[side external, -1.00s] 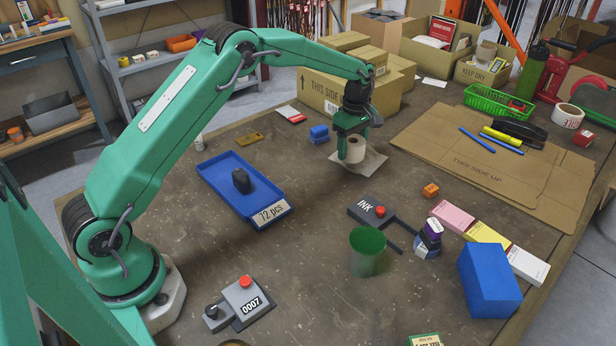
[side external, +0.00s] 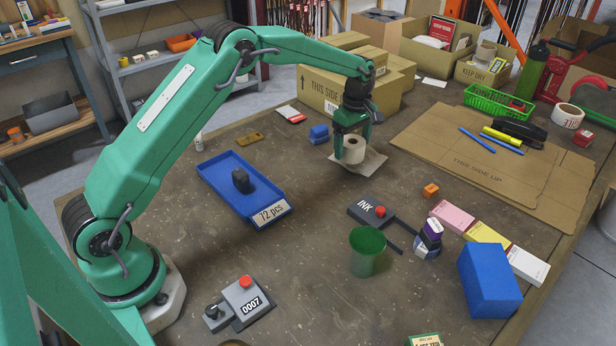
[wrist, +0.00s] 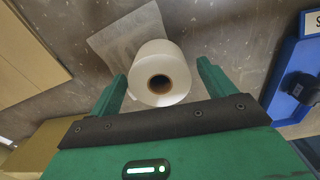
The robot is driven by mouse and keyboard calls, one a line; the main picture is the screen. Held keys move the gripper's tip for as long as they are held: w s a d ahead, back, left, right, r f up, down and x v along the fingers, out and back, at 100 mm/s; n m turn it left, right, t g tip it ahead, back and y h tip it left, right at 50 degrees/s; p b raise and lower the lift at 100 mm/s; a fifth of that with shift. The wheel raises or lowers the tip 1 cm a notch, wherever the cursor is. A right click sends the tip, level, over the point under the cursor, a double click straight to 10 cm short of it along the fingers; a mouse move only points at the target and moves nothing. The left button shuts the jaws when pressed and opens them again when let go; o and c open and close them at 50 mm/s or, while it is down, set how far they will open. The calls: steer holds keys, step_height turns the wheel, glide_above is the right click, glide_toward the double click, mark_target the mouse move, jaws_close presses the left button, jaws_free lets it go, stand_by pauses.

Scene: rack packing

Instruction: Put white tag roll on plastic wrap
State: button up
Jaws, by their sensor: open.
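The white tag roll (side external: 354,151) stands upright on the thin, pale plastic wrap (side external: 374,162), which lies flat on the table. In the wrist view, the white roll (wrist: 173,62) shows its brown hollow core, and the translucent wrap (wrist: 128,46) spreads out from under it to the upper left. My gripper (side external: 352,143) is open over the roll. In the wrist view its fingers (wrist: 162,71) stand on either side of the roll, with a visible gap at the right finger. The roll hides part of the wrap.
Cardboard boxes (side external: 318,97) stand behind the roll. A blue tray (side external: 222,190) lies to the left and flat cardboard (side external: 440,140) to the right. Bare table surrounds the wrap.

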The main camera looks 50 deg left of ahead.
step_height(320, 180, up, 11)
steer(key=shift+r, duration=0.15)
stand_by(0.4)
stand_by(0.5)
steer(key=s+d+r+m+t, duration=0.1)
steer(key=s+r+m+t, duration=0.1)
steer(key=s+r+m, duration=0.55)
steer(key=s+r+m+t, duration=0.15)
steer(key=s+r, duration=0.35)
steer(key=s, duration=0.6)
steer(key=s+f+m+t, duration=0.1)
steer(key=s+m, duration=0.3)
steer(key=s, duration=0.5)
steer(key=s+d+f+m+t, duration=0.1)
steer(key=s+f+m, duration=0.3)
steer(key=s, duration=0.5)
steer(key=shift+s+f+m, duration=0.15)
steer(key=shift+s+m, duration=0.15)
steer(key=shift+m, duration=0.2)
